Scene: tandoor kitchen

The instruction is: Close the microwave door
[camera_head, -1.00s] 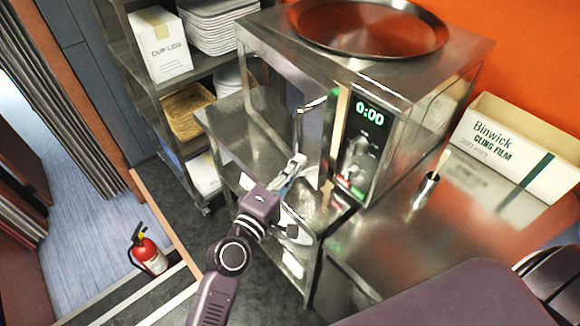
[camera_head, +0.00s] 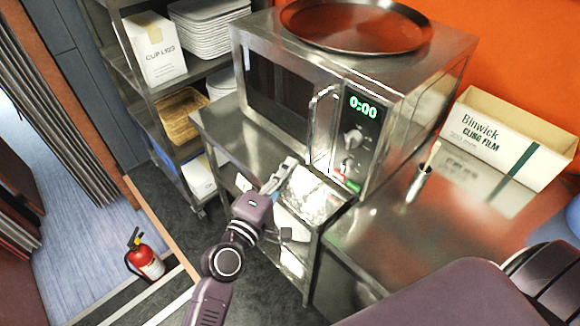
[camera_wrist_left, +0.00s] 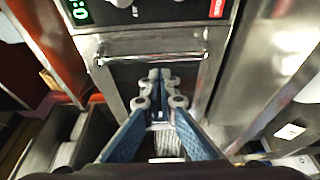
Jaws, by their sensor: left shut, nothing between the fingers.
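The steel microwave (camera_head: 425,85) stands on a steel counter, its display showing 0:00. Its door, with a dark window (camera_head: 282,88) and an upright bar handle (camera_head: 322,125), lies across the front and looks flush with it; I cannot tell whether it is latched. My left gripper (camera_head: 287,170) is shut and empty, low in front of the handle side of the door. In the left wrist view, the closed fingertips (camera_wrist_left: 160,78) point at the door just beside the handle (camera_wrist_left: 150,44); contact cannot be judged. My right gripper is not in view.
A round metal tray (camera_head: 355,25) lies on the microwave. A cling film box (camera_head: 500,140) and a small metal cup (camera_head: 419,183) stand on the counter at right. A shelf with plates (camera_head: 208,30) is at left. A fire extinguisher (camera_head: 145,255) stands on the floor.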

